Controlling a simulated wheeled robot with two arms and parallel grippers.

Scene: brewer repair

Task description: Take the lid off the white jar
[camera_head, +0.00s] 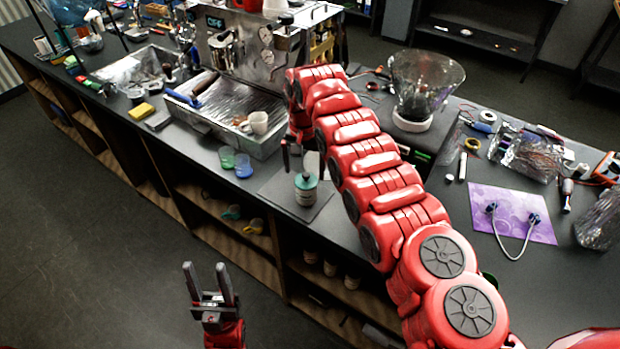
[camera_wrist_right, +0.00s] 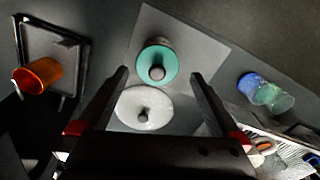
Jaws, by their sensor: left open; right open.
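The white jar shows from above in the right wrist view, its round white lid (camera_wrist_right: 128,106) with a small knob in place. In the head view the jar is largely hidden by my right gripper. A second jar with a teal lid (camera_wrist_right: 146,62) stands beside it, and in the head view this teal-lidded jar (camera_head: 305,197) is in plain sight. My right gripper (camera_wrist_right: 159,75) is open and empty, its fingers spread above the jars, with the white lid between them in the wrist view. My left gripper (camera_head: 205,268) is open and empty, low in front of the counter.
Both jars are on a grey mat (camera_wrist_right: 205,48). A blue cup (camera_head: 242,166) and a green cup (camera_head: 227,157) stand to its left. An espresso machine (camera_head: 235,50) and a drip tray (camera_head: 250,143) are behind. A glass grinder hopper (camera_head: 425,80) stands to the right of my arm.

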